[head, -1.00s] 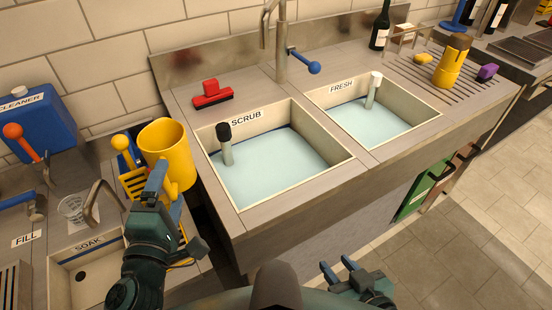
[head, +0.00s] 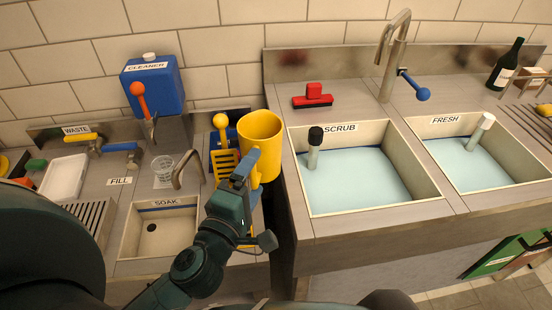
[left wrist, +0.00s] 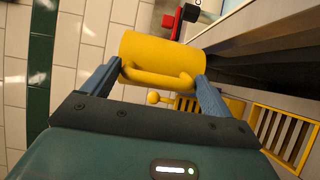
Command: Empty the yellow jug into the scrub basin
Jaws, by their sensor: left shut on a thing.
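The yellow jug (head: 262,140) is upright in the head view, just left of the scrub basin (head: 433,196). My left gripper (head: 246,172) is shut on the jug at its handle side and holds it up beside the sink counter. In the left wrist view the jug (left wrist: 160,52) lies between the two blue fingers (left wrist: 160,80), with its handle toward the camera. The jug's contents cannot be seen. The scrub basin holds pale blue water and a black-topped standpipe (head: 314,150). My right gripper is out of view.
The fresh basin (head: 540,180) with water adjoins on the right. A tap (head: 393,60) with a blue lever stands behind. A red brush (head: 312,97) lies on the back ledge. The empty soak basin (head: 125,240), a glass (head: 163,170) and a blue cleaner container (head: 155,92) are at left.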

